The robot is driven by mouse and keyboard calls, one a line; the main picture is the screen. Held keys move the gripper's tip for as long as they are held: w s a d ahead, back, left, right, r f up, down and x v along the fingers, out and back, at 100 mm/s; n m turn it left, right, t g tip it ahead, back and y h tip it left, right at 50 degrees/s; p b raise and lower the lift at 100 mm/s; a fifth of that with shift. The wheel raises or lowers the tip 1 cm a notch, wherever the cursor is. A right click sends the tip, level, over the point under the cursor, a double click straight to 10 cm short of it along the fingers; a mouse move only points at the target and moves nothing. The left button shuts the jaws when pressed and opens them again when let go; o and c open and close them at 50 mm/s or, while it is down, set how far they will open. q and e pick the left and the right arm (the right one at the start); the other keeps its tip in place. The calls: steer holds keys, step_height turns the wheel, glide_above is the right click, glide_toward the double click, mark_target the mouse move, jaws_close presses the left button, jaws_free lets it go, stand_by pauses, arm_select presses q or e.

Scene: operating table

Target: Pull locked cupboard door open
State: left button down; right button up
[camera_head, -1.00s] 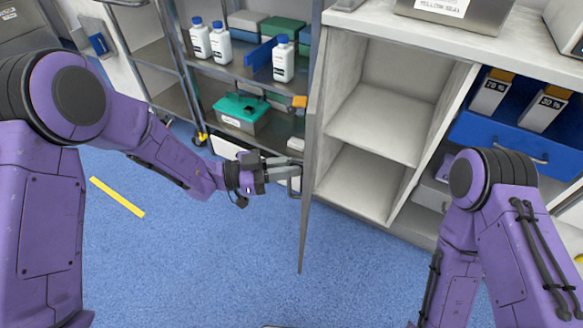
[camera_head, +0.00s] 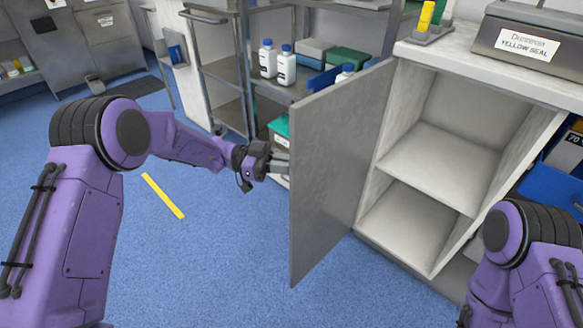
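The cupboard door (camera_head: 335,160) stands wide open, swung out to the left of the cupboard (camera_head: 443,165). Its grey inner face is turned towards me. The cupboard inside is empty, with one shelf and a floor. My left gripper (camera_head: 282,163) is on the outer side of the door, at its free edge. Its fingertips and the door handle are hidden behind the door, so I cannot tell whether it grips the handle. My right arm is at the lower right, and its gripper is out of view.
A grey box labelled yellow seal (camera_head: 529,45) sits on the counter (camera_head: 470,75). A blue drawer (camera_head: 549,188) is on the right. The blue floor (camera_head: 225,255) in front is clear.

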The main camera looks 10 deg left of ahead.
arm_select(q)
steer(key=shift+w+d+r, duration=0.15)
steer(key=shift+r, duration=0.1)
steer(key=c, duration=1.4)
jaws_free()
steer(key=shift+o, duration=0.5)
steer(key=shift+w+d+f, duration=0.1)
steer(key=shift+d+f, duration=0.05)
steer(key=shift+d, duration=0.1)
steer(key=shift+a, duration=0.3)
steer(key=a, duration=1)
steer(key=shift+s+a, duration=0.2)
steer(key=shift+a, duration=0.05)
steer(key=shift+f, duration=0.15)
